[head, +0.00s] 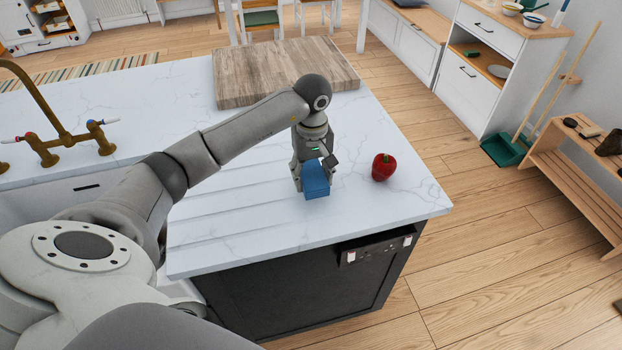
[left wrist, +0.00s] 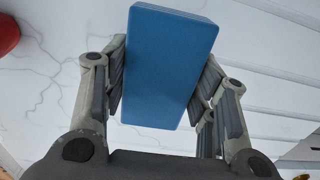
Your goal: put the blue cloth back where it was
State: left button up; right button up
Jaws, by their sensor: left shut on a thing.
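The blue cloth (head: 316,181) looks like a folded, block-shaped piece near the front of the white marble counter. My left gripper (head: 312,178) reaches down from above and is shut on it. In the left wrist view the cloth (left wrist: 168,65) sits between the two fingers of the gripper (left wrist: 165,85), with a finger against each long side. I cannot tell whether its underside touches the counter. My right gripper is not in either view.
A red pepper (head: 384,167) stands on the counter just right of the cloth. A wooden board (head: 285,75) lies behind my arm. A brass tap (head: 60,135) and sink are at the left. The counter's (head: 420,195) right corner and front edge are close by.

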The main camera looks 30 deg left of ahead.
aim_at(311, 184)
pick_arm(q)
jog(key=shift+w+a+f, duration=0.1)
jog(key=shift+a+f, duration=0.1)
jog(key=shift+f, duration=0.1)
notch_tip(311, 184, down, 3)
jog(key=shift+r+p, duration=0.1)
jog(key=shift+p, duration=1)
jog(key=shift+a+f, duration=0.1)
jog(key=shift+f, duration=0.1)
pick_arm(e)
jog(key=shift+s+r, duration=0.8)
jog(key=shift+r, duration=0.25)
pick_arm(q)
jog(key=shift+f+b, duration=0.25)
jog(key=shift+b, duration=0.1)
jog(key=o, duration=1)
jog(key=shift+r, duration=0.1)
jog(key=shift+c, duration=0.2)
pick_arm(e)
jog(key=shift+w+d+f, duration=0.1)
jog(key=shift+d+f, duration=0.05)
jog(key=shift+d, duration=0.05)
